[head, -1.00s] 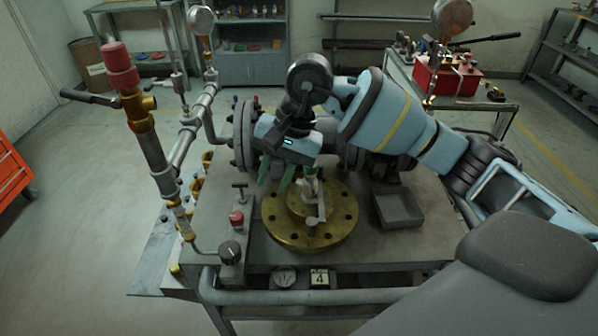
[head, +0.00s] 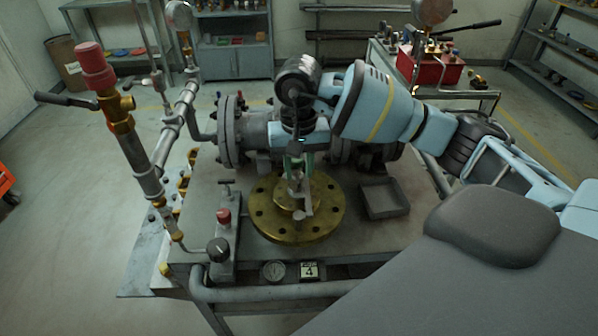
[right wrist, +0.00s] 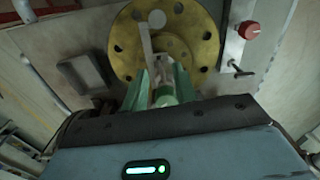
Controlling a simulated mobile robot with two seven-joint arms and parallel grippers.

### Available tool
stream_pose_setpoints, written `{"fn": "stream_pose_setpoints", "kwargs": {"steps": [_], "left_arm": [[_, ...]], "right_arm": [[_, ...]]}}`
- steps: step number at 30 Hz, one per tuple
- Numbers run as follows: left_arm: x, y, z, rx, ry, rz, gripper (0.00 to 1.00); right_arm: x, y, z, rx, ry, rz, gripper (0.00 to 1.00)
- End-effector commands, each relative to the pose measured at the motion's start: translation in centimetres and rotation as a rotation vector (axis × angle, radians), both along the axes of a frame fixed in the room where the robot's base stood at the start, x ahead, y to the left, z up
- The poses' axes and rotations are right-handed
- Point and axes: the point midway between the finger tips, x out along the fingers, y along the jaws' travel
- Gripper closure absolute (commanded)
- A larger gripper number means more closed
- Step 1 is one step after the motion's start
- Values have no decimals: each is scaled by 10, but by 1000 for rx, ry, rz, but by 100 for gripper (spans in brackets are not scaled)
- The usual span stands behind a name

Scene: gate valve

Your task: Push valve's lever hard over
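The valve's round brass flange (head: 268,222), with bolt holes around its rim, lies on the grey bench. A light grey lever (head: 305,208) stands over its middle; the lever (right wrist: 146,40) also shows across the brass disc in the right wrist view. My right gripper (head: 298,172) points down at the lever's upper end. Its green fingers (right wrist: 160,82) stand apart, one on each side of a short upright part at the lever. Whether they touch it I cannot tell. My left gripper is not in view.
A shallow grey tray (head: 385,201) lies right of the flange. A tall pipe with a red cap (head: 92,58) rises at the left. A large flanged pipe (head: 232,130) runs behind the flange.

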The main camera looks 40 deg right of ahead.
Motion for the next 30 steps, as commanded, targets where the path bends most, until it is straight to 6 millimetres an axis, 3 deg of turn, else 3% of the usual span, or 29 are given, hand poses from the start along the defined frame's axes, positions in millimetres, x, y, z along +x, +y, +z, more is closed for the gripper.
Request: {"fn": "stream_pose_setpoints", "kwargs": {"steps": [6, 14, 21, 30], "left_arm": [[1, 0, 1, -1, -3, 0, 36], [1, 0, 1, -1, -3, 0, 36], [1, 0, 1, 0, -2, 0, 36], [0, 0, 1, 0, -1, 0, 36]], "right_arm": [[0, 0, -16, 1, 0, 0, 72], [0, 0, -18, 0, -1, 0, 72], [0, 0, -18, 0, -1, 0, 99], [0, 1, -18, 0, -1, -7, 100]]}}
